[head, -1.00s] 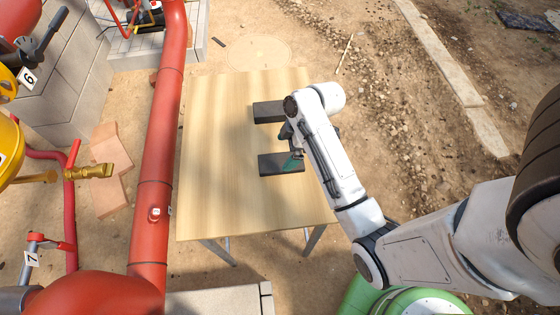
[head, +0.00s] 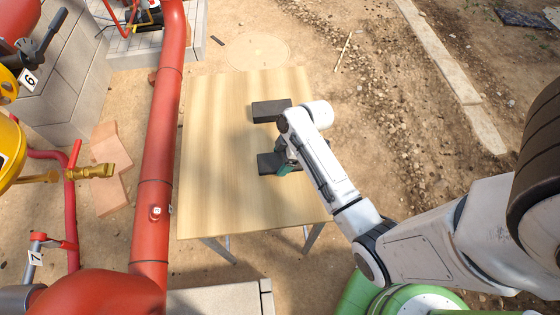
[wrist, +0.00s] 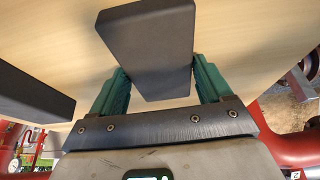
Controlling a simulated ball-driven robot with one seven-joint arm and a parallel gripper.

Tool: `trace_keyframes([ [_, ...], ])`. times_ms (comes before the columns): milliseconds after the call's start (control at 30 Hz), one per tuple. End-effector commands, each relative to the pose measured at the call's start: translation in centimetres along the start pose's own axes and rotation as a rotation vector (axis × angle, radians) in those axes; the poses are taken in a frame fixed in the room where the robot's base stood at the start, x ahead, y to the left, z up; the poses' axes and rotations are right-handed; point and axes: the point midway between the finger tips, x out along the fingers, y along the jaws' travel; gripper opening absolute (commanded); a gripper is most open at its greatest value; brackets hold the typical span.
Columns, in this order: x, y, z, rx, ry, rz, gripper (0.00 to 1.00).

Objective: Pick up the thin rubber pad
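Two dark grey rectangular pads lie on the wooden table. The near pad (head: 266,162) is partly hidden by my gripper (head: 285,165) in the head view. The far pad (head: 266,111) lies behind it, apart from it. In the wrist view, one pad (wrist: 150,45) reaches between the green fingers of my gripper (wrist: 162,84), with its near end close to the right finger. The other pad (wrist: 32,95) lies at the left edge of that view. My gripper is open, and no grip on a pad shows. I cannot tell for sure which pad is thinner.
The wooden table (head: 215,170) is otherwise clear, with free room left of the pads. A large red pipe (head: 160,150) runs along the table's left side. Gravelly ground lies to the right.

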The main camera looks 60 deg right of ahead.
Motion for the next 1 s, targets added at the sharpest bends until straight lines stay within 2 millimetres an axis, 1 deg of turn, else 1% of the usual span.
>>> trace_keyframes([
  [33,0.0,0.0,0.0,0.000,0.000,0.000,0.73],
  [67,0.0,0.0,0.0,0.000,0.000,0.000,0.70],
  [433,0.0,0.0,0.0,0.000,0.000,0.000,0.35],
  [767,-0.3,0.1,-0.1,-0.001,0.001,0.002,0.35],
  [867,-0.8,0.1,-0.4,-0.001,0.002,0.002,0.35],
  [1000,-2.4,0.1,-1.0,-0.001,0.003,0.005,0.35],
])
